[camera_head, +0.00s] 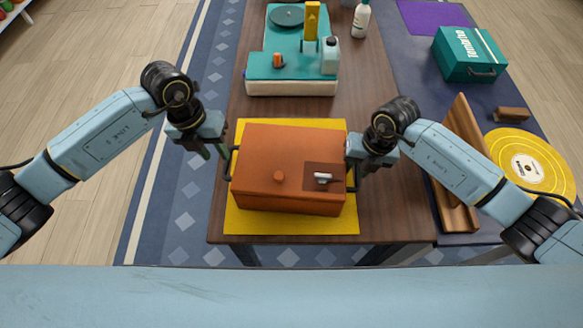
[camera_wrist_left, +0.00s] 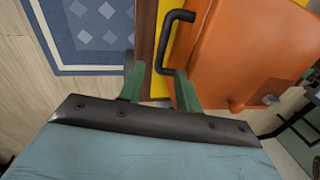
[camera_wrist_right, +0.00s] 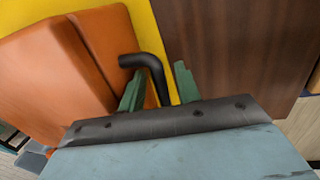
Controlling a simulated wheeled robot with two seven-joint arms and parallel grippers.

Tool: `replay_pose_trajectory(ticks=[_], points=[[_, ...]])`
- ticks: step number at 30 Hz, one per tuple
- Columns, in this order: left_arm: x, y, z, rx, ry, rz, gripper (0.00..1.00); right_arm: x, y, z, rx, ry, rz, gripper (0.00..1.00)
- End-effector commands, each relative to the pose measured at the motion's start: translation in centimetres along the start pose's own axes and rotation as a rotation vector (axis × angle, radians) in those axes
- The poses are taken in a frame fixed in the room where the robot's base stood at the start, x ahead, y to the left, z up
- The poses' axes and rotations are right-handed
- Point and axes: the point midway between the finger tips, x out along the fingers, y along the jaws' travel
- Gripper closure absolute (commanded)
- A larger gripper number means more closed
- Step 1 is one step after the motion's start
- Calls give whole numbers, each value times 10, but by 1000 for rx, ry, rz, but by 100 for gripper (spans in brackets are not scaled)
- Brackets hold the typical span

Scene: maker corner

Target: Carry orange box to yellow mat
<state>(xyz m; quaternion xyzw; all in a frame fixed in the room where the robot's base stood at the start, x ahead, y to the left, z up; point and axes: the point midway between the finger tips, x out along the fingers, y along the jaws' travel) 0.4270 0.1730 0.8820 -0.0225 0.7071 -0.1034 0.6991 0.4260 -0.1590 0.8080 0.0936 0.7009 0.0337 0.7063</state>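The orange box (camera_head: 265,155) rests on the yellow mat (camera_head: 290,224), with yellow showing around its edges. It has a dark handle on each side. My left gripper (camera_head: 214,153) is open just left of the box; the left handle (camera_wrist_left: 172,35) shows just beyond its spread fingers (camera_wrist_left: 158,85) in the left wrist view. My right gripper (camera_head: 352,168) is at the box's right side. In the right wrist view the right handle (camera_wrist_right: 150,68) reaches in between its spread fingers (camera_wrist_right: 160,88), with gaps beside it. Handle contact cannot be told.
A teal machine (camera_head: 285,65) and a white bottle (camera_head: 361,20) stand farther back on the brown table (camera_head: 385,215). A teal case (camera_head: 468,55), wooden stand (camera_head: 458,190) and yellow disc (camera_head: 530,162) are on the right. Floor left of the table is clear.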

Motion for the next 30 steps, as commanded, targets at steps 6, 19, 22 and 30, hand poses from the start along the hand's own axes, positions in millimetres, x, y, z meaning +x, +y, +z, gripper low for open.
replay_pose_trajectory(ticks=[6, 19, 22, 30], points=[[-5, 0, 0, 0, 0, -1, 66, -17, 0, 1, -1, -4, 2, 66], [-5, 0, 0, 0, 0, -1, 66, -102, 0, 1, -1, -3, 1, 66], [-5, 0, 0, 0, 0, -1, 66, -113, 0, 1, -1, -2, 1, 66], [-5, 0, 0, 0, 0, -1, 66, -121, 0, 0, 1, 0, 0, 66]])
